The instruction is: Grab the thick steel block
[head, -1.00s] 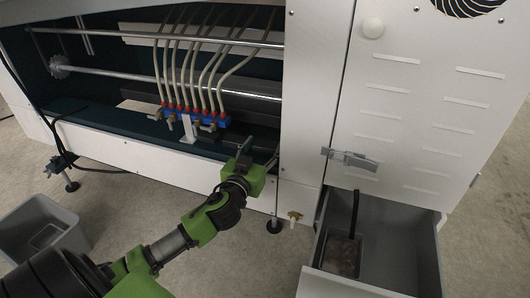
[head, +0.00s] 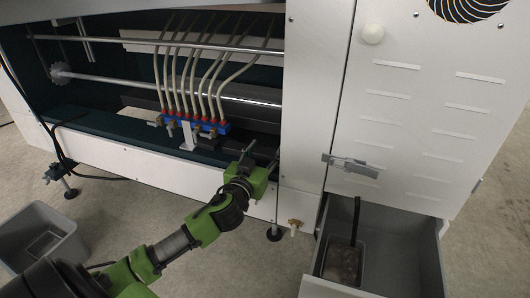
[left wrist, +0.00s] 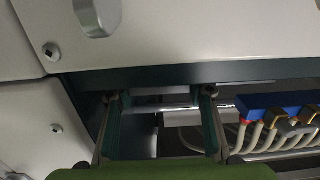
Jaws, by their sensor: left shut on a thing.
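My left gripper (head: 262,160) is at the right end of the machine's open bay, above its front ledge. In the left wrist view its two long fingers (left wrist: 162,98) stand well apart, with a dark grey surface (left wrist: 142,135) between them. The gripper is shut on this dark piece, which looks like the thick steel block; its outline is hard to make out in the shade. In the head view the gripper and the dark bay hide most of it. My right gripper is in neither view.
A blue manifold (head: 196,124) with several pale hoses is left of the gripper; it also shows in the left wrist view (left wrist: 265,104). The white cabinet (head: 400,110) stands close on the right, above an open drawer (head: 395,250). A grey bin (head: 45,235) is on the floor.

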